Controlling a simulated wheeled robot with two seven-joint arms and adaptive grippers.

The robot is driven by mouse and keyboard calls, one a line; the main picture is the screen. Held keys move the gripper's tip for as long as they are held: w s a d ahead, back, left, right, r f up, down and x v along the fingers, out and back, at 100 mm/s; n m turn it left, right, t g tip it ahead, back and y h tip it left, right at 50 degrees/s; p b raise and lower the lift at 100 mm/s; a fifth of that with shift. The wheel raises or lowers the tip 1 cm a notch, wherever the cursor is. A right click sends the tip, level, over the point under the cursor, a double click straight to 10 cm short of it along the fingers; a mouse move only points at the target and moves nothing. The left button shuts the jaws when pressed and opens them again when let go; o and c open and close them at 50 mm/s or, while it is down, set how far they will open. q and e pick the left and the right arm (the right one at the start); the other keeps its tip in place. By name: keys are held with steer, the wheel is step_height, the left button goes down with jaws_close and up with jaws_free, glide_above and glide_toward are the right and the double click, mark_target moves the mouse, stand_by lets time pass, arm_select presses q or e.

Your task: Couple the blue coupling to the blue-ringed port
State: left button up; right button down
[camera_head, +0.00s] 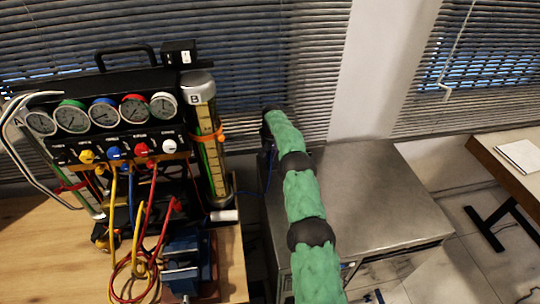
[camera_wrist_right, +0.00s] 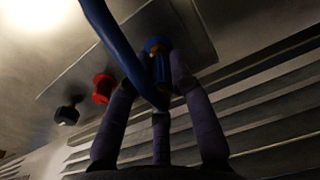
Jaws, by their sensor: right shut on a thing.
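My right gripper (camera_wrist_right: 158,90) shows in the right wrist view with its dark fingers closed around the blue coupling (camera_wrist_right: 161,74). A blue hose (camera_wrist_right: 122,48) runs from the coupling up to the upper left. Just beyond the fingertips is a blue-ringed port (camera_wrist_right: 155,44) on a grey plate, with a brass-coloured part between. I cannot tell whether coupling and port touch. In the head view my green-sleeved right arm reaches past the rig toward the window wall, and its gripper is mostly hidden. My left gripper is not in view.
A red port (camera_wrist_right: 102,88) and a black port (camera_wrist_right: 68,114) sit on the same plate. In the head view the gauge rig (camera_head: 105,132) with coloured hoses stands on the wooden table (camera_head: 35,250) at left. A metal cabinet (camera_head: 380,205) stands right of my arm.

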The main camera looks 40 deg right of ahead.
steer(key=shift+f+b, duration=0.5)
steer(key=shift+f, duration=0.2)
stand_by(1.1)
stand_by(0.6)
steer(key=c, duration=0.7)
jaws_free()
steer(key=shift+r, duration=0.15)
